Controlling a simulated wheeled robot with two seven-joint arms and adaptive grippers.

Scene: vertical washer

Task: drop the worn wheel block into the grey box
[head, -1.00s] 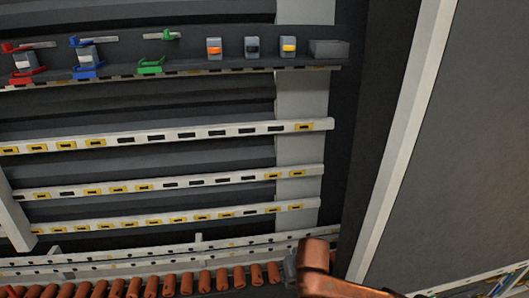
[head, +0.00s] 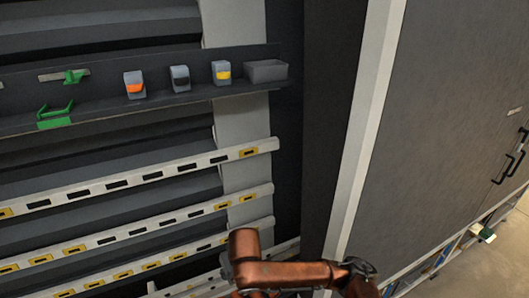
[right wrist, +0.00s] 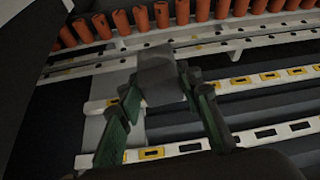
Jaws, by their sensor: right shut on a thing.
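In the right wrist view, my right gripper (right wrist: 160,84) is shut on a dark grey block (right wrist: 158,66), held between its two green-sided fingers. I take it for the worn wheel block; its wheel and any wear do not show. In the head view my copper-coloured right arm is at the bottom centre, below the shelf, and its fingers are hidden. The small open grey box (head: 267,71) sits at the right end of the shelf, above and right of the arm's bend. My left gripper is not in view.
The dark shelf (head: 170,106) also carries wheel blocks with orange (head: 134,86), black (head: 180,79) and yellow (head: 222,74) wheels, and a green bracket (head: 55,117). White slotted rails (head: 125,180) run below. A tall dark panel stands to the right.

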